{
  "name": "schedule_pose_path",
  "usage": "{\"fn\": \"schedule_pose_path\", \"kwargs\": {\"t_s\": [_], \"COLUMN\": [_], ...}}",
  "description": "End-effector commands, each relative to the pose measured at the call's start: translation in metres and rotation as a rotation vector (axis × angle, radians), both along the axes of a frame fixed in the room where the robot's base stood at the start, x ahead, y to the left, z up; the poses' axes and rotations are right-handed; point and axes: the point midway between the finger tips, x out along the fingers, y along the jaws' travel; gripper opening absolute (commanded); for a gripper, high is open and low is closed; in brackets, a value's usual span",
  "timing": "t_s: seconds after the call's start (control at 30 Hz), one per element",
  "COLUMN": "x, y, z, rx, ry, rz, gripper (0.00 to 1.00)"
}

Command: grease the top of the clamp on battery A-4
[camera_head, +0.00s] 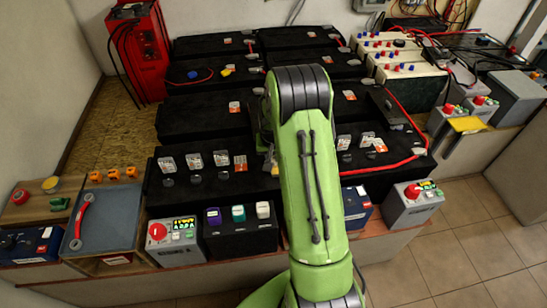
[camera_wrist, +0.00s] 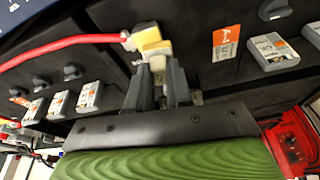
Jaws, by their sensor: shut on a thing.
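My gripper shows in the wrist view (camera_wrist: 158,88), with its two dark fingers close together around a narrow piece. A pale yellow and white block (camera_wrist: 150,42) sits at the fingertips, close to the black battery top. A red cable (camera_wrist: 65,44) ends beside this block; I cannot tell whether they touch. The clamp is not clearly made out there. An orange-and-white label (camera_wrist: 226,43) lies on the battery to the right; its writing is too small to read, so I cannot pick out A-4. In the head view my arm hides the gripper.
Black batteries (camera_head: 200,117) with clear caps and tags fill the bench. A red cable (camera_head: 398,166) crosses the right side. A red charger (camera_head: 136,50) stands at back left.

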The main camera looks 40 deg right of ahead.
Motion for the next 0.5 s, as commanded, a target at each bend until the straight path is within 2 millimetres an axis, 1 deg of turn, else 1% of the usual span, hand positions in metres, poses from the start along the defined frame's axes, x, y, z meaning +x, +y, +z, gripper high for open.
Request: {"fn": "schedule_pose_path", "kwargs": {"t_s": [0.03,0.3,0.5], "x": [0.001,0.003,0.003], "y": [0.001,0.002,0.003], "z": [0.008,0.033,0.044], "rx": [0.0,-0.001,-0.001], "ry": [-0.001,-0.002,-0.001], "rz": [0.001,0.003,0.004], "gripper": [0.0,0.0,0.0]}}
